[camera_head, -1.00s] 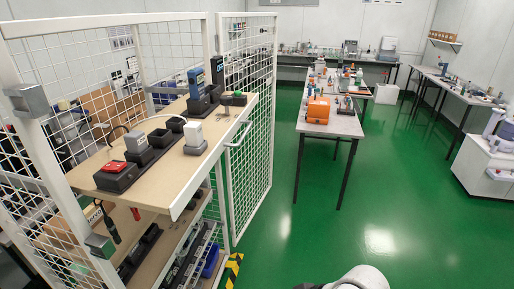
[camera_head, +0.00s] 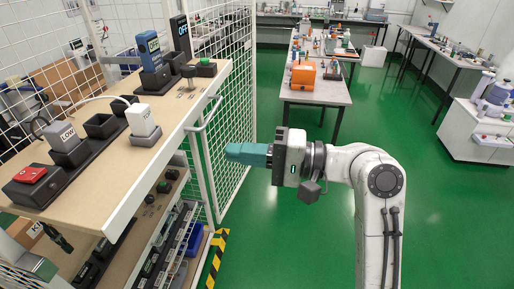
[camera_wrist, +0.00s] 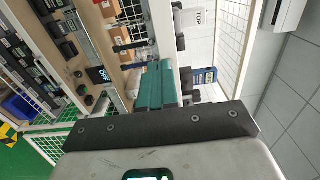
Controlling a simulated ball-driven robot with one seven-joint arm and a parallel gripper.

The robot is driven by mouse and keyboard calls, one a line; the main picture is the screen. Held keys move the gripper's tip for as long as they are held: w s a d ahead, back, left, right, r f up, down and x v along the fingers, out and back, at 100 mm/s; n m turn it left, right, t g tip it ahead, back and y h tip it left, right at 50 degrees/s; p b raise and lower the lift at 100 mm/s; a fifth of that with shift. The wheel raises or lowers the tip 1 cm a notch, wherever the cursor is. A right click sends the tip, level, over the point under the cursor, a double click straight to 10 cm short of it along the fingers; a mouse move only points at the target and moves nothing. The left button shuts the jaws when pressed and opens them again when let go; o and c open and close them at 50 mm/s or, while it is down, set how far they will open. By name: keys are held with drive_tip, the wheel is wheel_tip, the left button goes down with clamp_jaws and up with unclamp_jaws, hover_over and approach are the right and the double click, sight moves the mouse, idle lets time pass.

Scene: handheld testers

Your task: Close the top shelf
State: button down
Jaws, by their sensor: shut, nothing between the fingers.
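The top shelf (camera_head: 120,160) is a wooden board with a pale front edge and stands out from the wire cage at the left in the head view. Its bar handle (camera_head: 207,113) is on the right-hand front edge. My gripper (camera_head: 230,152) has teal fingers, shut and empty, pointing left toward the shelf from the right. It appears apart from the shelf and handle. In the wrist view the teal fingers (camera_wrist: 155,88) point toward the shelf's contents, and part of the shelf is hidden behind them.
Testers marked LOW (camera_head: 68,145) and TOP (camera_head: 140,120) and a blue meter (camera_head: 150,50) stand on the top shelf. A lower shelf (camera_head: 140,235) holds dark items. The open mesh door (camera_head: 225,130) stands beyond the handle. Green floor (camera_head: 300,225) is clear at the right.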

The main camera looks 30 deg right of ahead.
sight(177, 147)
drive_tip(key=p+x, duration=0.2)
drive_tip(key=x, duration=0.7)
drive_tip(key=shift+a, duration=0.1)
